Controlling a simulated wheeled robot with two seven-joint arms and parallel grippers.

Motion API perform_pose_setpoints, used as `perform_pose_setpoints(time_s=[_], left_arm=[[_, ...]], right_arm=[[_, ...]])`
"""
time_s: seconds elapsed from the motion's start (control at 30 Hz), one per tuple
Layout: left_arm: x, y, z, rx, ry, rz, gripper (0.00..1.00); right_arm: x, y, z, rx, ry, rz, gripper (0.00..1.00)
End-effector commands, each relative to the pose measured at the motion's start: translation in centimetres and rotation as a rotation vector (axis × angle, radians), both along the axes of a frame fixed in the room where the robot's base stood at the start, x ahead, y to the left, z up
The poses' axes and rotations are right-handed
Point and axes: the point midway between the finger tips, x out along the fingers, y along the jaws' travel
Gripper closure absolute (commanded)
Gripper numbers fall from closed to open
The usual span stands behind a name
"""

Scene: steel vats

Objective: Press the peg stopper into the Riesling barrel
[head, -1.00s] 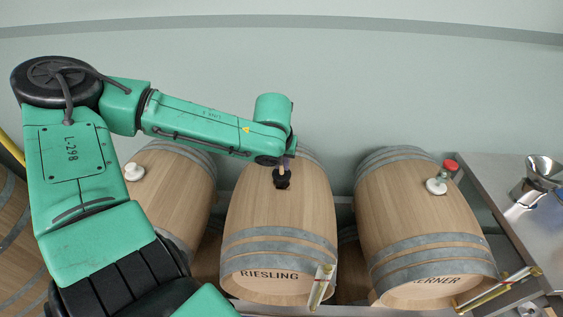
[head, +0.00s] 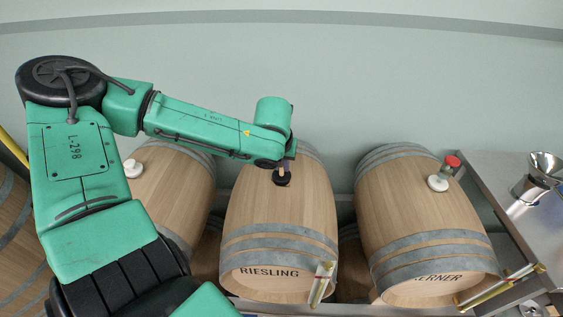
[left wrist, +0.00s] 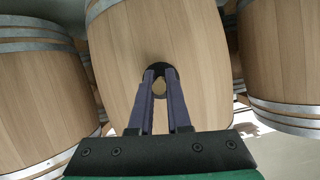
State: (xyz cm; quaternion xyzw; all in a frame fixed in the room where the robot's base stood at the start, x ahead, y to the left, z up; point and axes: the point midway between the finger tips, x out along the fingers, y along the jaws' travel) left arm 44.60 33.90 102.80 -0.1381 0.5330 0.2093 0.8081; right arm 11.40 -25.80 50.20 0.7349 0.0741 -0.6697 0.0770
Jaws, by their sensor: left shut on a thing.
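The Riesling barrel (head: 275,235) lies on its side in the middle of the head view, its name on the front end. It also fills the middle of the left wrist view (left wrist: 205,60). A black ring (head: 281,181) sits on top of it at the bung; it also shows in the left wrist view (left wrist: 158,67). My left gripper (head: 285,169) is directly over this ring, shut on the pale wooden peg stopper (left wrist: 159,87). The peg's lower end is at the ring; how deep it sits is hidden. My right gripper is out of view.
The Kerner barrel (head: 415,215), with a white stopper (head: 438,183), lies to the right. Another barrel (head: 170,190) with a white stopper (head: 132,168) lies to the left, partly behind my arm. A steel table (head: 490,180) holding a metal funnel (head: 540,170) stands at far right.

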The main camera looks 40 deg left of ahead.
Motion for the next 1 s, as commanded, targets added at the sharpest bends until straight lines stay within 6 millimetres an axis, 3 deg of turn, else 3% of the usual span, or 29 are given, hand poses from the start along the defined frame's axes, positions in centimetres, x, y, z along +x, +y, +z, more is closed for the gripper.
perform_pose_setpoints(time_s=[0.13, 0.17, 0.23, 0.67, 0.87, 1.0], left_arm=[[-0.1, 0.0, -0.4, -0.001, 0.003, 0.000, 1.00], [-0.1, 0.0, -0.4, -0.001, 0.003, 0.000, 0.77], [-0.1, 0.0, -0.3, -0.001, 0.003, 0.000, 0.50], [-0.2, -0.2, 0.5, -0.003, 0.000, 0.001, 0.50], [-1.3, -0.9, 4.1, -0.002, -0.006, -0.001, 0.50], [-2.6, -1.6, 7.5, -0.002, -0.007, -0.002, 0.50]], right_arm=[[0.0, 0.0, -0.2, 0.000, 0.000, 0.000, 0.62], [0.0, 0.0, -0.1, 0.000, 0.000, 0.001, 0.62], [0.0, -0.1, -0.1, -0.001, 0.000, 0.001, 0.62], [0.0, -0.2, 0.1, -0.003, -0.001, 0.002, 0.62], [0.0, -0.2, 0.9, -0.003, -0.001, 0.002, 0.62], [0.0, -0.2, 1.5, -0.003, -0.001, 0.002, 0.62]])
